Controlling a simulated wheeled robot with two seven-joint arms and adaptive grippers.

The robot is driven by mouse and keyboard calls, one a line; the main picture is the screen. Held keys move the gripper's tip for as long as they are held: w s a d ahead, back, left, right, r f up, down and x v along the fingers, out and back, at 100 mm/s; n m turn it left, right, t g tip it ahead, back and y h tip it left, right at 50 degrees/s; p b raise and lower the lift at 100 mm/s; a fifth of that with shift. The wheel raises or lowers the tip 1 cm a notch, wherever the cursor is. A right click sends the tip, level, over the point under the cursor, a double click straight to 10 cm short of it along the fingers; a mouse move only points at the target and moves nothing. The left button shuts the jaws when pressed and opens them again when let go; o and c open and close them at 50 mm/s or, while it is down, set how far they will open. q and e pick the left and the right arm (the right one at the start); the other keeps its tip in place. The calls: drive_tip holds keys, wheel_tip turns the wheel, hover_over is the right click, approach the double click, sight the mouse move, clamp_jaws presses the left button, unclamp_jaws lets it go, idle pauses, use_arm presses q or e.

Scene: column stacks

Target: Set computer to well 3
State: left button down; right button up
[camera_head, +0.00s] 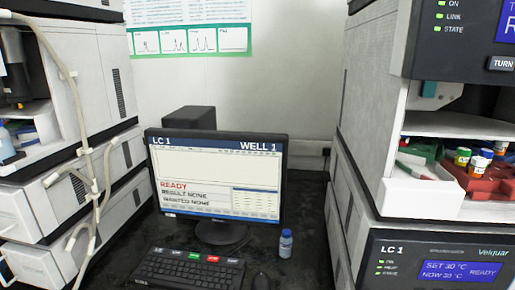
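The computer monitor (220,167) stands on the dark bench in the middle of the view. Its screen reads "LC 1" at top left and "WELL 1" at top right. Red "READY" and a "RESULT NONE" line show lower on the screen; the line below them is hard to read. A black keyboard (188,272) lies in front of it, with a row of labelled keys, some green and red, along its back edge. Neither of my grippers is in view.
A small blue bottle (286,243) stands right of the monitor. Stacked instruments (60,130) with a hanging tube line the left. More instruments (435,245) stand on the right, with an open bay holding a red tray (480,186) of vials. A black box (189,118) sits behind the monitor.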

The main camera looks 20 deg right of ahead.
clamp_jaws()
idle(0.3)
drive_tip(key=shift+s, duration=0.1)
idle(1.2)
